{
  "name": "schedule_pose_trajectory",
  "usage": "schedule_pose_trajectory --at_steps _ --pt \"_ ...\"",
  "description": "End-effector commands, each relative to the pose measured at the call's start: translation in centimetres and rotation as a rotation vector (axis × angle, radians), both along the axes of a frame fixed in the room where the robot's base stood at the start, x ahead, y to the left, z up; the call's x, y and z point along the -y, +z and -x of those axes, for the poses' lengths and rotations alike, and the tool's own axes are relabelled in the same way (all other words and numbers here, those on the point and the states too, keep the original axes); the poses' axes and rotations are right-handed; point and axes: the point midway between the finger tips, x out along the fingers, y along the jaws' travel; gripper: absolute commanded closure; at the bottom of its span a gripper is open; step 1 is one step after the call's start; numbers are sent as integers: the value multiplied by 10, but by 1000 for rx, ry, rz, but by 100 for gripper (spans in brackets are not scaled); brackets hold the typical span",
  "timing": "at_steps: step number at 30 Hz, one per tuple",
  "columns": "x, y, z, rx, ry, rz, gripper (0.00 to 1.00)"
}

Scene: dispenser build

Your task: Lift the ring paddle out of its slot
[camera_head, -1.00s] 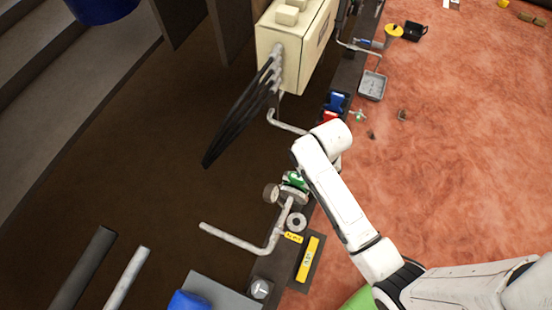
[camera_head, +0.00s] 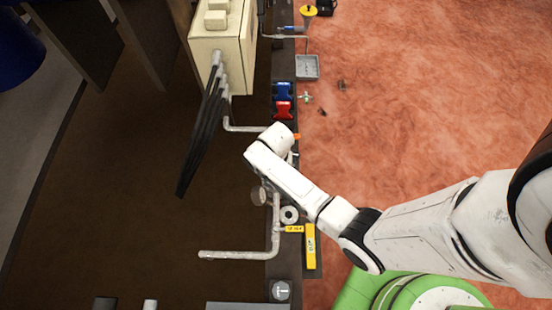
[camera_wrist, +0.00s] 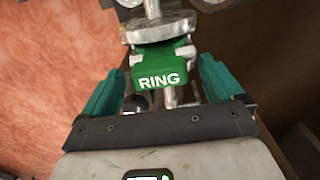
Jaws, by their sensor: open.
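The ring paddle (camera_wrist: 158,74) is a green block with white RING lettering, seen in the wrist view in front of my gripper. A worn metal fitting (camera_wrist: 158,30) stands just beyond it and a metal rod shows below it. My gripper (camera_wrist: 158,88) is open, with one teal finger on each side of the paddle. Gaps show between the fingers and the paddle; I cannot tell how deep the fingers reach. The slot is not clearly visible. In the head view my arm hides the gripper and the paddle.
A narrow dark ledge holds a blue clip (camera_head: 283,91), a red clip (camera_head: 283,110), a grey tray (camera_head: 307,67), a metal washer (camera_head: 289,215) and a yellow level (camera_head: 310,246). A bent pipe (camera_head: 240,255) juts left. A cream box (camera_head: 222,40) with black cables stands further back. Red ground lies right.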

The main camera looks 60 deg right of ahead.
Motion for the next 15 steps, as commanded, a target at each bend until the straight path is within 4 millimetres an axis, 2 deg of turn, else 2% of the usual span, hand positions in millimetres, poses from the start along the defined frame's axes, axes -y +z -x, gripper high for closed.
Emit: schedule_pose_trajectory --at_steps 1,6,15 --pt "0 -8 0 -3 0 -1 6" --pt "0 -23 0 0 0 0 6" --pt "0 -28 0 0 0 0 6"
